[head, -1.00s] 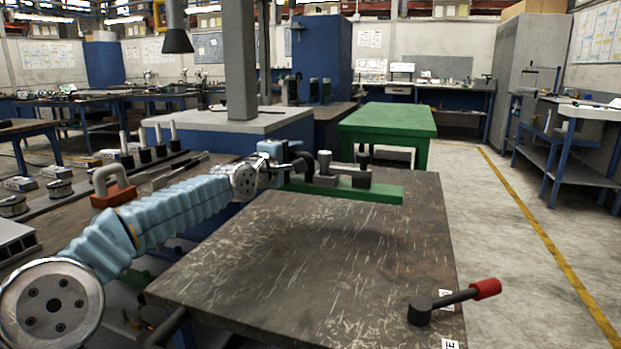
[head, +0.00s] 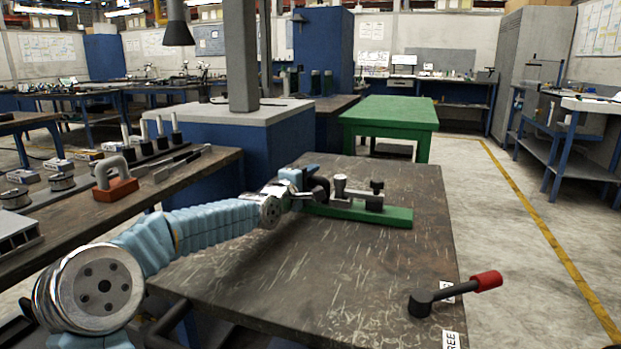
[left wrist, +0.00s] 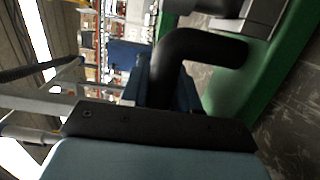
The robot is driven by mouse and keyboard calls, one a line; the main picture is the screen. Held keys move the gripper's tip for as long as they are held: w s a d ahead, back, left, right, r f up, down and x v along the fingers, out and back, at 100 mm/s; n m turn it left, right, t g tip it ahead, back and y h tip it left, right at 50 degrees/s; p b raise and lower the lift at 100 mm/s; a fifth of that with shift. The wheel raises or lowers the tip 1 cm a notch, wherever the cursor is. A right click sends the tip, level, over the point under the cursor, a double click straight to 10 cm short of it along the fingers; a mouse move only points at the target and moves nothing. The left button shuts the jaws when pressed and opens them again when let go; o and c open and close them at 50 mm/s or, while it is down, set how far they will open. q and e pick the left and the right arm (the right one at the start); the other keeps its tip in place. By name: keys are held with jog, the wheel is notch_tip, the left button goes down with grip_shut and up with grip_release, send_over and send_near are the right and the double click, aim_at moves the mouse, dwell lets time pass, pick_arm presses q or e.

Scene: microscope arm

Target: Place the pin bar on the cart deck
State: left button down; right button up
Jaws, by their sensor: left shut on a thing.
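The pin bar (head: 390,215) is a green bar with a black curved handle and grey and black posts on top. My left gripper (head: 312,190) is shut on its handle at the bar's left end. The bar lies level, over the far part of the cart deck (head: 300,260), a dark scratched top. It is at or very close to the surface; I cannot tell if it touches. In the left wrist view the black handle (left wrist: 195,50) rises from the green bar (left wrist: 285,70), with the deck (left wrist: 295,125) below. The fingertips are partly hidden. My right gripper is not in view.
A black lever with a red grip (head: 486,281) stands at the deck's near right corner. A bench at left holds a red block with a grey handle (head: 115,186) and several posts. A green table (head: 390,113) stands behind. The deck's near middle is clear.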

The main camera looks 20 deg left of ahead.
pick_arm(q)
jog(key=c, duration=0.8)
grip_release()
jog(key=shift+f, duration=0.1)
jog(key=shift+c, duration=0.2)
jog(key=shift+r, duration=0.2)
jog(key=v, duration=0.3)
jog(key=b+v, duration=0.1)
jog(key=v, duration=0.2)
jog(key=shift+s+a+f, duration=0.15)
jog(key=shift+s+f, duration=0.05)
jog(key=shift+f, duration=0.05)
jog(key=v, duration=0.5)
jog(key=shift+s+r, duration=0.15)
jog(key=shift+r, duration=0.1)
jog(key=shift+s+f, duration=0.1)
jog(key=shift+s, duration=0.1)
